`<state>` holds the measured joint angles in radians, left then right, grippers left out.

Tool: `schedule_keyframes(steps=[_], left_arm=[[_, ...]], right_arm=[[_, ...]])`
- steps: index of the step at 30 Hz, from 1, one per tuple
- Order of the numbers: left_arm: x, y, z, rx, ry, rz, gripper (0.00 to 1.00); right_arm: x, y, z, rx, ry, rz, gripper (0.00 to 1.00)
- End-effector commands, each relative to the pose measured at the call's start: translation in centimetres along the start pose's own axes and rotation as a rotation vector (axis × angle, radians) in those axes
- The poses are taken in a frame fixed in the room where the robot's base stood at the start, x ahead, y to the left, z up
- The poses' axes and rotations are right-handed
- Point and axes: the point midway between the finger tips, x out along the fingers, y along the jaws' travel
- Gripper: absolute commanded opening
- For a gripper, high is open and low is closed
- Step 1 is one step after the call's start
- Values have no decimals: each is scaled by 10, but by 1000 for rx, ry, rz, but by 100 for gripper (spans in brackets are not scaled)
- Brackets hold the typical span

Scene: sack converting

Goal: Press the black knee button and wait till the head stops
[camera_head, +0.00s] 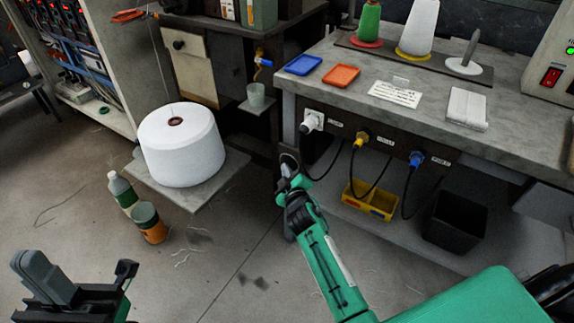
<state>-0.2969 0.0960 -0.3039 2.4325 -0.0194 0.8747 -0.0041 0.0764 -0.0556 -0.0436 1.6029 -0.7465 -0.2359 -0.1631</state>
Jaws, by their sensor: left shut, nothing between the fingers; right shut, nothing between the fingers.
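The black knee button (289,158) appears as a dark round part on the bench's front left leg, mostly covered by my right gripper. My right gripper (287,172) is at the end of the green arm reaching up from the bottom right. It is shut with nothing in it, its tip at or very near the button; I cannot tell whether it touches or presses it. My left gripper (72,285) is at the bottom left, shut and empty, above the floor away from the bench. No moving head can be made out in view.
The grey bench (420,120) carries blue (303,65) and orange (341,77) trays, thread cones and a control box with a red switch (551,77). Plugs and cables hang below it. A large white cone (182,145), a bottle (122,190) and a jar (149,222) stand left.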

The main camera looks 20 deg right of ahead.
Motion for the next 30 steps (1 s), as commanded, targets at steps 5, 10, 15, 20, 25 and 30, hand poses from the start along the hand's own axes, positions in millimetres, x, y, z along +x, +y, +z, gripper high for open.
schedule_keyframes(steps=[5,10,15,20,25,30], left_arm=[[0,0,0,0,0,0,0],[-1,0,0,0,-1,0,0],[-1,0,0,0,-1,0,0],[-1,0,0,0,-1,0,0],[-1,0,0,0,0,-2,0],[-3,0,1,1,0,-3,0]], right_arm=[[-3,-2,-1,-1,-2,1,0],[-10,-7,-6,2,-2,1,0],[-14,-10,-9,1,-2,1,0],[-14,-10,-10,0,-1,1,0],[-16,-12,-11,1,-1,0,0],[-27,-20,-19,1,-1,-1,0]])
